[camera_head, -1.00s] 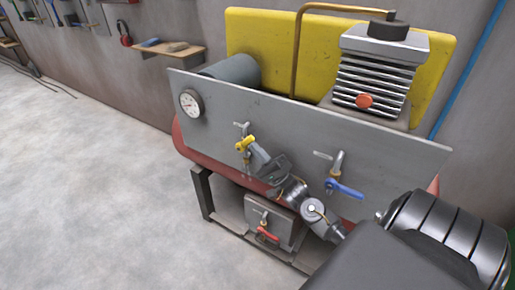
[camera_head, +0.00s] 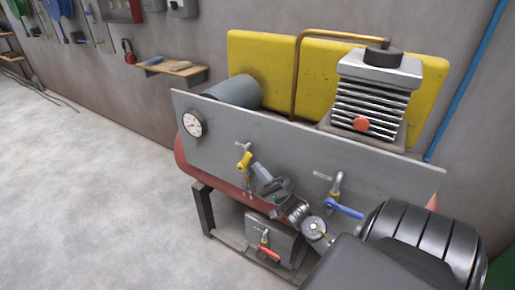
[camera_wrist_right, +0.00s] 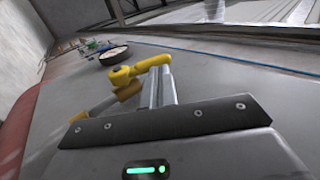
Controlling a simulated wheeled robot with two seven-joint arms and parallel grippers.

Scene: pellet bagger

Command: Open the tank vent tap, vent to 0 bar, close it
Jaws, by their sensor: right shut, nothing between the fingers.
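A yellow-handled tap (camera_head: 243,161) sits on the grey front panel of the compressor tank. In the right wrist view its yellow handle (camera_wrist_right: 138,71) lies right beside my fingertips, with a brass-coloured body below it. My right gripper (camera_head: 259,170) is shut and empty, just right of that handle; the fingers (camera_wrist_right: 161,86) show pressed together. I cannot tell whether they touch the handle. A round pressure gauge (camera_head: 194,124) is at the panel's left end; its reading is too small to tell. It also shows in the right wrist view (camera_wrist_right: 114,56). My left gripper is out of view.
A blue-handled tap (camera_head: 343,208) is further right on the panel. A red-handled tap (camera_head: 268,252) is low, below my right arm. The finned compressor head (camera_head: 370,95) and a copper pipe (camera_head: 297,75) stand above. The floor (camera_head: 90,200) to the left is clear.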

